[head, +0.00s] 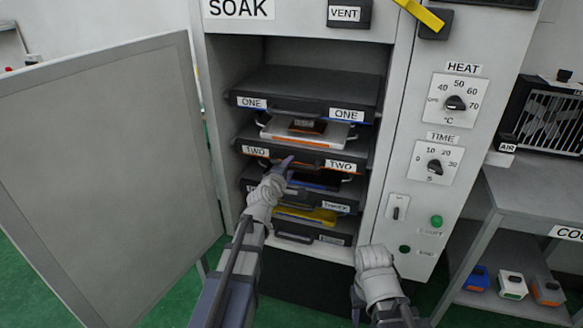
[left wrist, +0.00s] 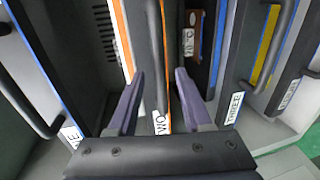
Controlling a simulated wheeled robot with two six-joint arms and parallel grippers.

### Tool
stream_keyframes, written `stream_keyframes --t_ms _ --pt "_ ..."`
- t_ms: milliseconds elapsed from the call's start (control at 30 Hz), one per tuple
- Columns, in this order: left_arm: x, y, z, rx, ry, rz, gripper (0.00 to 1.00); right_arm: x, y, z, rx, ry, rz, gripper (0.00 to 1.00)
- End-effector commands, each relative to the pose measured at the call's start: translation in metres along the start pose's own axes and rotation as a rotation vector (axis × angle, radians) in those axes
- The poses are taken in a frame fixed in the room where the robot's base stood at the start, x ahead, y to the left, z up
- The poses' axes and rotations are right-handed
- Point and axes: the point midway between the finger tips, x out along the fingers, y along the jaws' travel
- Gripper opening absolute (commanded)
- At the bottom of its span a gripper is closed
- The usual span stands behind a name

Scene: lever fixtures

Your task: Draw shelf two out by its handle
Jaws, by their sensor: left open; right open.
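Shelf two (head: 312,157) is a dark shelf front with a TWO label at each end and orange trim, in the open cabinet below shelf one. My left gripper (head: 284,165) is at the middle of its front and hides part of it. In the left wrist view, the dark bar handle of shelf two (left wrist: 156,60) runs between the two spread purple fingers of my left gripper (left wrist: 157,95). The jaws are not closed on it. My right gripper (head: 374,258) is low in front of the cabinet, apart from the shelves; its fingertips are hard to make out.
Shelf one (head: 300,107) is above; shelf three (head: 335,207) and a lower shelf (head: 300,238) are below. The cabinet door (head: 110,150) stands open at left. The control panel (head: 437,150) is at right, beside a grey side table (head: 530,200).

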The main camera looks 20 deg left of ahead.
Motion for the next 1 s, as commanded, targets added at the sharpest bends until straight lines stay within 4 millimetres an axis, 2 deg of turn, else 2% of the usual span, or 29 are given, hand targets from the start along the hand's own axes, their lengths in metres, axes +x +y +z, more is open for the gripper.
stream_keyframes --t_ms 33,167,467,900,1000 --pt "0.013 -0.001 -0.001 0.001 0.0 0.0 0.5 0.003 0.0 0.0 0.0 0.0 0.0 0.5" --pt "0.026 -0.001 0.0 0.001 0.0 0.0 0.5 0.006 -0.001 0.0 0.0 0.0 0.0 0.5" --pt "0.028 0.0 0.0 0.001 0.0 0.0 0.5 0.006 -0.001 0.0 0.0 0.0 0.0 0.5" --pt "0.027 0.0 0.0 0.001 -0.001 -0.001 0.0 0.006 -0.001 0.0 0.0 0.0 0.0 0.5" --pt "0.027 0.0 0.0 0.001 -0.001 -0.001 0.0 0.006 -0.001 0.0 0.0 0.0 0.0 0.5"
